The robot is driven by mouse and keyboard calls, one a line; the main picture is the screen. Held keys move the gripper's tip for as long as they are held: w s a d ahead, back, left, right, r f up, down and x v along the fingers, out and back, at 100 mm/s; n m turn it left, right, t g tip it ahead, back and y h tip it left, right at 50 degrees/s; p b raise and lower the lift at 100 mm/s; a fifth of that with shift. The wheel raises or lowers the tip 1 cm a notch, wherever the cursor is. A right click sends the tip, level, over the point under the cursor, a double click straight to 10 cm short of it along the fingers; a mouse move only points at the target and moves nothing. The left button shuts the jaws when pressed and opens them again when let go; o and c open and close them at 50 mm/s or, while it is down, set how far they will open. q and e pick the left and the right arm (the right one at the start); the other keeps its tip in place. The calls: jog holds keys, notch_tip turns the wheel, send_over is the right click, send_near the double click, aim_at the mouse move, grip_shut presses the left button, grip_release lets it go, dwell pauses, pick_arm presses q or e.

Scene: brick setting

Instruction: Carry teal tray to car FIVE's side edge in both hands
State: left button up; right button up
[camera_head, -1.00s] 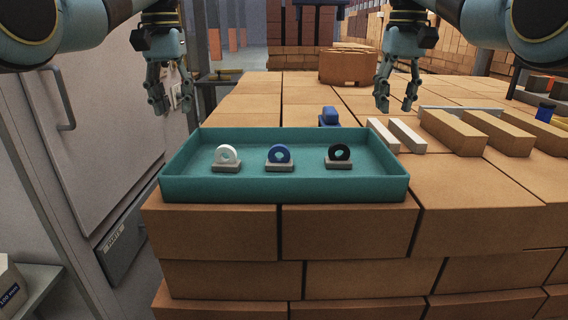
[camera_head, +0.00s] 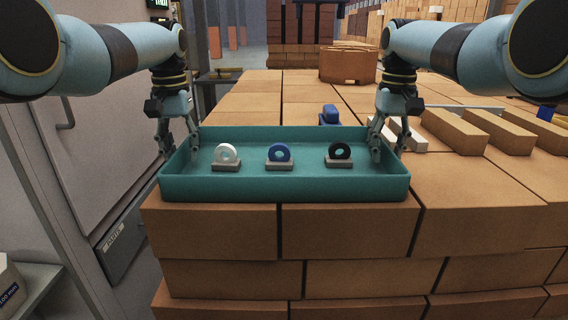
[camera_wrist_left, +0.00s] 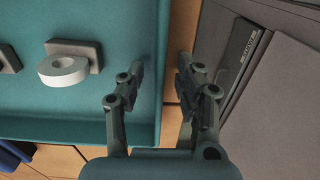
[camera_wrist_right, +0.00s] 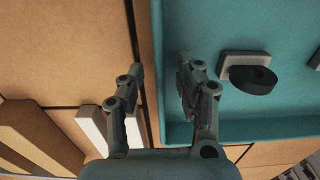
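The teal tray (camera_head: 285,189) sits on the brick stack, its front edge near the stack's front. I cannot tell whether the fingers touch. Car FIVE cannot be identified.
White bars (camera_head: 413,136) and tan blocks (camera_head: 456,131) lie right of the tray. A small blue object (camera_head: 329,115) stands behind it. A grey cabinet (camera_head: 95,150) stands left of the stack. Brick top behind the tray is mostly clear.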

pick_arm(q)
grip_shut()
pick_arm(e)
grip_shut()
pick_arm(q)
jog(key=shift+r, duration=0.1)
pick_arm(e)
jog(key=shift+w+r, duration=0.1)
